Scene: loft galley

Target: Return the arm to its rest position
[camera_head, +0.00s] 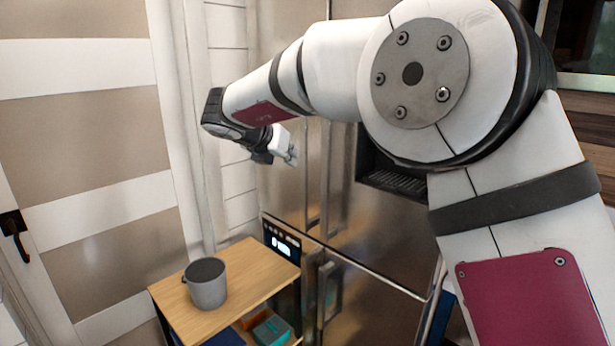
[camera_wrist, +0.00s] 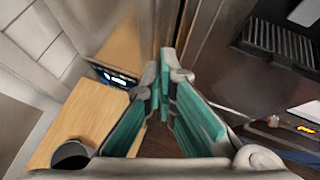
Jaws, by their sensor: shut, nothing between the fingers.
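My arm reaches from the right of the head view toward the upper middle, bent at a large white joint. My gripper (camera_head: 289,154) is at its far end, in front of the steel fridge (camera_head: 283,75) and above the wooden cart. In the wrist view my gripper (camera_wrist: 165,85) shows two teal-padded fingers whose tips come together, shut with nothing between them. Part of the forearm and wrist hides the fridge behind it.
The fridge has handles (camera_head: 329,290) and a dark dispenser recess (camera_head: 395,182). A panelled door (camera_head: 85,120) is at left.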

